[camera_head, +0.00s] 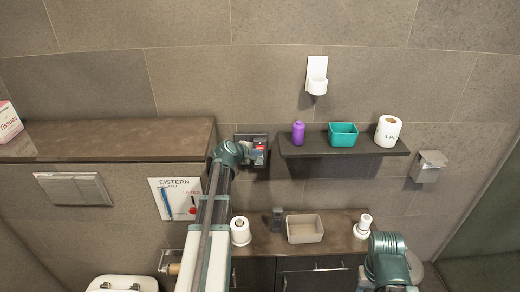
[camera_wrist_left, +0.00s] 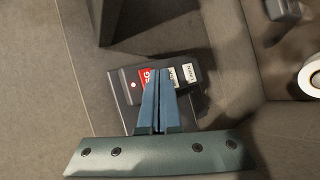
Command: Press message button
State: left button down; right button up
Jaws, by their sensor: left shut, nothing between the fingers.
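A dark button panel (camera_head: 244,138) is on the tiled wall, left of the floating shelf. In the left wrist view the panel (camera_wrist_left: 128,98) shows a red label (camera_wrist_left: 146,76), white labels (camera_wrist_left: 187,72) and a small light dot at its left end. I cannot read which one is the message button. My left gripper (camera_wrist_left: 159,74) is shut and empty, its fingertips over the panel between the red and white labels. I cannot tell whether they touch it. In the head view my left gripper (camera_head: 257,152) covers much of the panel. My right arm shows at the bottom right, its fingers out of view.
The floating shelf (camera_head: 345,151) right of the panel holds a purple bottle (camera_head: 298,132), a teal box (camera_head: 342,134) and a paper roll (camera_head: 388,130). Below, the counter (camera_head: 267,244) bears rolls, a dark holder and a beige bin (camera_head: 305,228). A ledge (camera_head: 110,140) lies left.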

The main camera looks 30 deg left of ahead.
pick_arm(q)
jog(key=shift+w+a, duration=0.1)
jog(key=shift+w, duration=0.05)
dwell(0.5)
jog(key=shift+w+a, duration=0.15)
jog(key=shift+w, duration=0.1)
jog(key=shift+w+a, duration=0.2)
jog(key=shift+w, duration=0.1)
dwell(0.7)
jog(key=shift+s+d, duration=0.1)
jog(key=shift+s, duration=0.05)
jog(key=shift+s+d, duration=0.35)
jog(key=shift+s, duration=0.2)
dwell(0.4)
jog(key=s+d, duration=0.1)
jog(key=s, duration=0.2)
jog(key=s+d, duration=0.1)
jog(key=shift+s+d, duration=0.15)
jog(key=shift+d, duration=0.15)
dwell(0.7)
